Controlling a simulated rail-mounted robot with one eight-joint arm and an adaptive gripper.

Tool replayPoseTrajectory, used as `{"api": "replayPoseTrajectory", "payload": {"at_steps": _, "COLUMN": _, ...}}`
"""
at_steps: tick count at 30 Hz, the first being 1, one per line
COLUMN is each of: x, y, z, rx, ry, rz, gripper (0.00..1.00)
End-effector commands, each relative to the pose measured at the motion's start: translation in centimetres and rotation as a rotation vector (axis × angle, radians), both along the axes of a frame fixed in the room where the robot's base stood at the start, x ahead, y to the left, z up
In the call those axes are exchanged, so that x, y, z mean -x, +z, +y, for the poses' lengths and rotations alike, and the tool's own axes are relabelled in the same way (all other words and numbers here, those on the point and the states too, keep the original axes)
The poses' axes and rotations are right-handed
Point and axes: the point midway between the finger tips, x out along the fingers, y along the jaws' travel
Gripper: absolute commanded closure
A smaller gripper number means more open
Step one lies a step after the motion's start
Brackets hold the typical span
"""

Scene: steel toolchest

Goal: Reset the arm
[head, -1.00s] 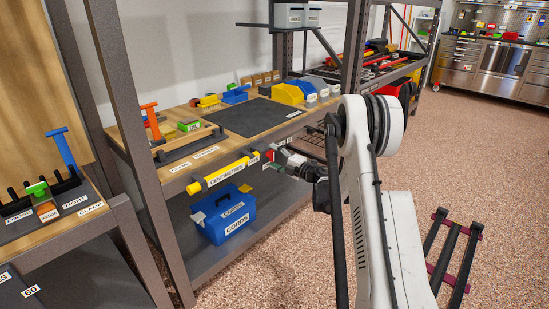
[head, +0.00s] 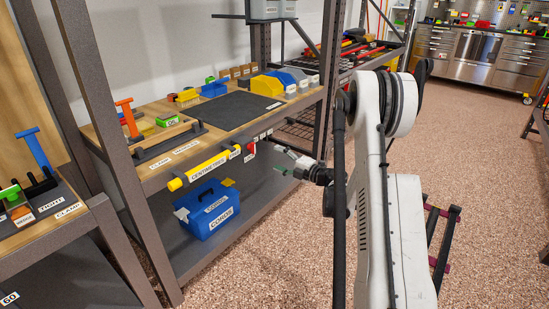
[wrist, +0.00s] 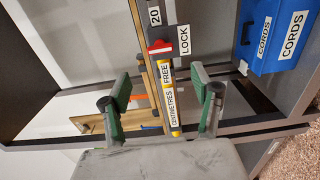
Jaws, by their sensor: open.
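My gripper (head: 297,166) is open and empty, in front of the wooden shelf and apart from its edge in the head view. In the wrist view its two green-padded fingers (wrist: 166,92) stand apart, with nothing held between them. Beyond them is the shelf's front edge with a yellow bar (wrist: 174,100) labelled CENTIMETRES. A red slider (wrist: 160,46) sits beside the LOCK label. In the head view the yellow bar (head: 205,166) runs along the shelf front, and the red slider (head: 251,148) is at its right. My arm reaches in from the right.
A blue CORDS box (head: 211,210) stands on the lower shelf. The wooden shelf (head: 150,172) holds a dark mat (head: 235,108), a yellow bin (head: 268,85) and an orange-handled tool (head: 127,112). A dark rack post stands left of it. The speckled floor (head: 440,165) at right is largely clear.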

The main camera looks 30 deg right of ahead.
Motion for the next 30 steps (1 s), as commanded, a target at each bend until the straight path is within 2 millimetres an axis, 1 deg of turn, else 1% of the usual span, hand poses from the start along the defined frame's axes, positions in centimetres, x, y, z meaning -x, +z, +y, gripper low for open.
{"api": "replayPoseTrajectory", "payload": {"at_steps": 14, "x": 0.0, "y": 0.0, "z": 0.0, "rx": 0.0, "ry": -0.001, "rz": 0.0, "gripper": 0.4}}
{"api": "replayPoseTrajectory", "payload": {"at_steps": 17, "x": -0.1, "y": 0.7, "z": 0.1, "rx": -0.007, "ry": -0.008, "rz": -0.006, "gripper": 0.4}}
{"api": "replayPoseTrajectory", "payload": {"at_steps": 20, "x": -0.6, "y": 3.0, "z": 0.4, "rx": -0.034, "ry": -0.035, "rz": -0.024, "gripper": 0.4}}
{"api": "replayPoseTrajectory", "payload": {"at_steps": 23, "x": -1.3, "y": 6.9, "z": 0.9, "rx": -0.085, "ry": -0.081, "rz": -0.055, "gripper": 0.4}}
{"api": "replayPoseTrajectory", "payload": {"at_steps": 24, "x": -1.5, "y": 8.6, "z": 1.2, "rx": -0.111, "ry": -0.106, "rz": -0.067, "gripper": 0.4}}
{"api": "replayPoseTrajectory", "payload": {"at_steps": 25, "x": -1.7, "y": 10.0, "z": 1.4, "rx": -0.131, "ry": -0.124, "rz": -0.077, "gripper": 0.4}}
{"api": "replayPoseTrajectory", "payload": {"at_steps": 27, "x": -1.9, "y": 12.9, "z": 1.8, "rx": -0.18, "ry": -0.167, "rz": -0.094, "gripper": 0.4}}
{"api": "replayPoseTrajectory", "payload": {"at_steps": 29, "x": -1.9, "y": 15.3, "z": 2.1, "rx": -0.225, "ry": -0.205, "rz": -0.107, "gripper": 0.4}}
{"api": "replayPoseTrajectory", "payload": {"at_steps": 30, "x": -1.9, "y": 16.8, "z": 2.3, "rx": -0.254, "ry": -0.229, "rz": -0.113, "gripper": 0.4}}
